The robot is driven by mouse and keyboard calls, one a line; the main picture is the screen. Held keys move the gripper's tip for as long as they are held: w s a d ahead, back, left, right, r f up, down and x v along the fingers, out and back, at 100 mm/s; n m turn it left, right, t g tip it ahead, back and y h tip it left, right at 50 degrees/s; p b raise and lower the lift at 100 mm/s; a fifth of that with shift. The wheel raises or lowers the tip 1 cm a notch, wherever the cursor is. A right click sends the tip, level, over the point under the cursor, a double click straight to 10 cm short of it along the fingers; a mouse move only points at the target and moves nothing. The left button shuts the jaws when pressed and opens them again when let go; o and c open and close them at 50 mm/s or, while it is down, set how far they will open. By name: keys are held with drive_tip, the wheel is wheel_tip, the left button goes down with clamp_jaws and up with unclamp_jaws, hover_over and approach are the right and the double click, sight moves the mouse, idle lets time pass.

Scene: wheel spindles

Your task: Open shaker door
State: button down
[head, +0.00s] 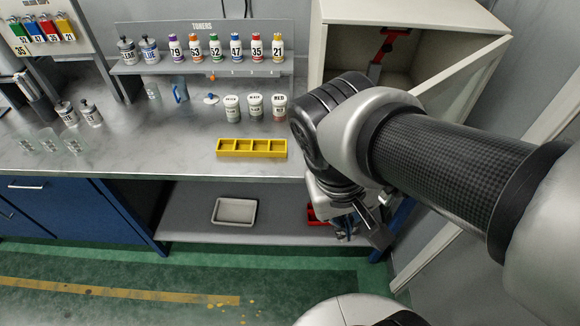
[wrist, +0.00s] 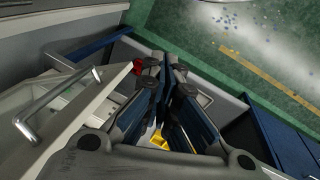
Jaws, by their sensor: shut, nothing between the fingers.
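The shaker is a cream cabinet (head: 345,45) at the back right of the bench in the head view. Its front stands open there, and a red part (head: 390,42) shows inside. My arm hides its lower part. In the wrist view a metal bar handle (wrist: 42,112) sits on a cream panel at the left, apparently the shaker door. My gripper (head: 350,226) points down beside the bench's right end, partly behind my arm. In the wrist view my gripper (wrist: 166,78) has its fingers together and empty, apart from the handle, to its right.
The metal bench (head: 170,155) holds a yellow tray (head: 252,154), lidded jars (head: 255,108) and a toner rack (head: 215,66). A lower shelf carries a grey tray (head: 235,211) and a red bin (head: 318,214) near my gripper. The green floor (head: 120,270) in front is clear.

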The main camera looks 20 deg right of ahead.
drive_tip(key=w+a+f+n+t+h, duration=0.1)
drive_tip(key=w+a+f+h, duration=0.1)
drive_tip(key=w+f+h, duration=0.45)
drive_tip(key=w+a+f+n+t+h, duration=0.1)
drive_tip(key=w+a+f+h, duration=0.15)
drive_tip(key=w+h, duration=0.6)
drive_tip(key=s+d+b, duration=0.2)
drive_tip(key=d, duration=1)
drive_tip(key=shift+s+f+t, duration=0.25)
drive_tip(key=shift+f+t, duration=0.1)
drive_tip(key=shift+t, duration=0.05)
drive_tip(key=shift+a, duration=0.1)
